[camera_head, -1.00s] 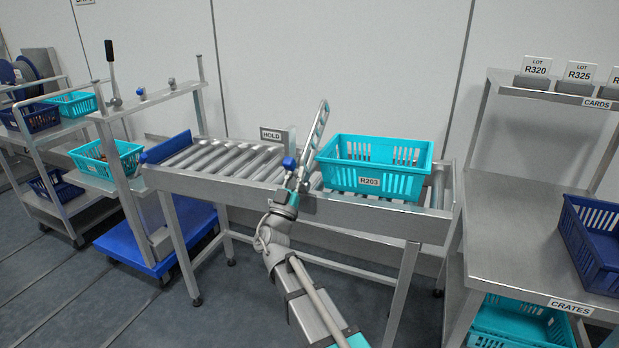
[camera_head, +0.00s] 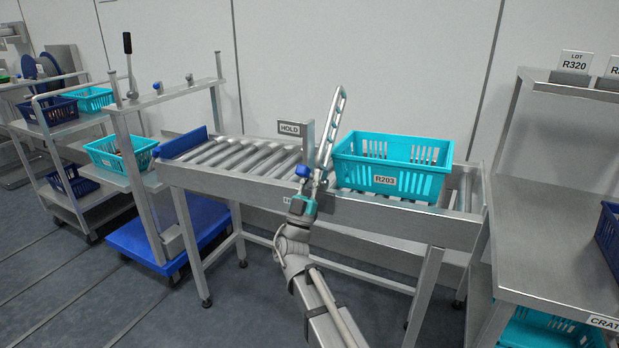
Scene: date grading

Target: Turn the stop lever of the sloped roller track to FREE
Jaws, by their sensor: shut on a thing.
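The sloped roller track (camera_head: 205,178) stands in the middle of the view, with a sign reading HOLD (camera_head: 289,128) at its back edge. The stop lever's blue knob (camera_head: 302,171) shows at the track's front rail, just above my gripper (camera_head: 309,187). My gripper is shut on the lever there; its fingers hide most of the handle. A slotted metal bar (camera_head: 332,130) rises at a tilt behind my gripper, left of the crate. The turquoise crate R203 (camera_head: 384,181) sits on the rollers to the right.
A steel table (camera_head: 560,210) stands at the right, with crates below it. At the left are a frame with an upright black-handled lever (camera_head: 127,45), a blue platform (camera_head: 150,240) and a cart with crates (camera_head: 75,150). Floor in front of the track is open.

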